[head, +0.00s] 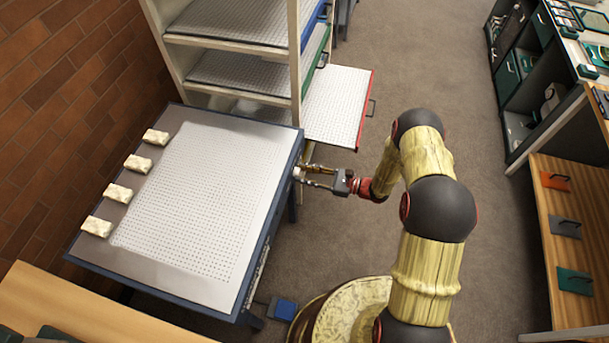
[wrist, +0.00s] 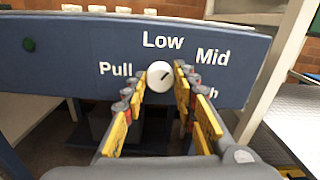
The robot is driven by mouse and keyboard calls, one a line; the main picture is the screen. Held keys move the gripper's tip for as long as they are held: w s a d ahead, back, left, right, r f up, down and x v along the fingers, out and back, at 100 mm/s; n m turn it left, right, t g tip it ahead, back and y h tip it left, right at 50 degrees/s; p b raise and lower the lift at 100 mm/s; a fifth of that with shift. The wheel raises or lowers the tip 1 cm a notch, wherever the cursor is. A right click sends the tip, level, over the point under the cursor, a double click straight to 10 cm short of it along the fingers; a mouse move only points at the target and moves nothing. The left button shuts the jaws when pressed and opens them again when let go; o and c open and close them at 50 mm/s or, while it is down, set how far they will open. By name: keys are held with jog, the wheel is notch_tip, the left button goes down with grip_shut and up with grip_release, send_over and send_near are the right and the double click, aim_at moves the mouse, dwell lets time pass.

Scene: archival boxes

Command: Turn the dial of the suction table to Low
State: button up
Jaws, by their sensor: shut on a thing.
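The suction table (head: 190,200) has a white perforated top and a dark blue frame, at the left in the head view. Its round white dial (wrist: 158,75) sits on the blue front panel in the wrist view. Pull, Low and Mid are printed around the dial, and a fourth label at the lower right is mostly hidden by a finger. The dial's short black mark points up and right, between Low and Mid, nearer Mid. My gripper (wrist: 160,80) is shut on the dial, one finger at each side; it also shows at the table's right edge in the head view (head: 301,177).
Several pale blocks (head: 121,193) lie along the table's left side. A shelf rack (head: 296,60) stands behind it, with a red-edged perforated tray (head: 338,105) sticking out near my arm. A blue pedal (head: 285,309) is on the floor. Carpet is open behind my arm.

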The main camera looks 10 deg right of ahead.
jog(key=shift+n+b, duration=1.4)
jog(key=shift+n, duration=2.2)
jog(key=o, duration=1.2)
jog(key=shift+c, duration=0.2)
jog(key=v, duration=1.2)
jog(key=shift+f, duration=0.1)
